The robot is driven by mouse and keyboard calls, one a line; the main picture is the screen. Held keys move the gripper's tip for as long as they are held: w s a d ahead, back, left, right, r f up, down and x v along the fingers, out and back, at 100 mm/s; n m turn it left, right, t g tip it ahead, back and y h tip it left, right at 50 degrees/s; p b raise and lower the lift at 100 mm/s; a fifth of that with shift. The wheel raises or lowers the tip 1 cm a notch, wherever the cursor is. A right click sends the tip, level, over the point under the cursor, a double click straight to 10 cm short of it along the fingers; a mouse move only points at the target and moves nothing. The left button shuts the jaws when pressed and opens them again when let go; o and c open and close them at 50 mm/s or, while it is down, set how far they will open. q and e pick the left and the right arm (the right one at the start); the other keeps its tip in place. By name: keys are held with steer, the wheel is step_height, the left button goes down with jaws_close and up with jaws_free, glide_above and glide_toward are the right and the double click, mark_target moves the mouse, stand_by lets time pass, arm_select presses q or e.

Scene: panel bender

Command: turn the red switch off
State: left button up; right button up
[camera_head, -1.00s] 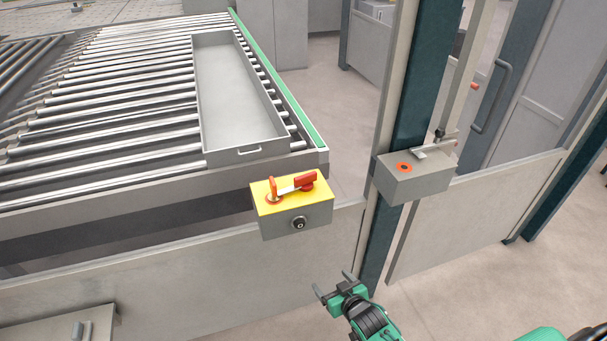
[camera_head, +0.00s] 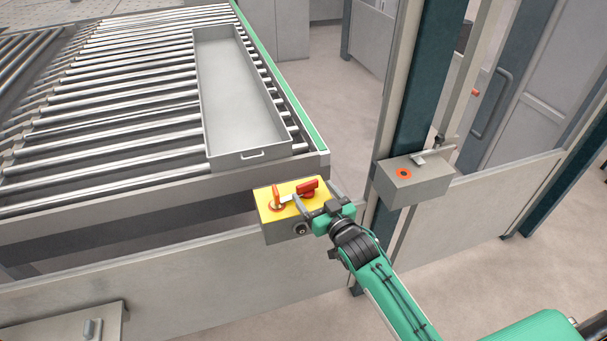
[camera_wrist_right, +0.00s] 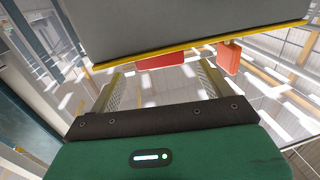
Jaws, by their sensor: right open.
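The switch box (camera_head: 285,232) is grey with a yellow top and hangs at the corner of the roller table. On its top are a red switch handle (camera_head: 308,188) at the right, a pale bar, and an upright orange-red handle (camera_head: 276,197) at the left. My right gripper (camera_head: 318,196) is open at the box's right edge, close to the red switch handle; I cannot tell whether they touch. In the right wrist view, a red part (camera_wrist_right: 160,62) shows between the open fingers and another red part (camera_wrist_right: 230,57) at the right. My left gripper is not in view.
A grey box with an orange-ringed button (camera_head: 404,173) is on the post at the right. A metal tray (camera_head: 240,100) lies on the rollers. A low panel (camera_head: 200,275) runs below.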

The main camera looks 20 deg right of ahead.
mark_target(309, 186)
steer(key=w+p, duration=0.1)
steer(key=w, duration=0.2)
steer(key=w+a+p, duration=0.1)
steer(key=w, duration=0.3)
steer(key=shift+a, duration=0.2)
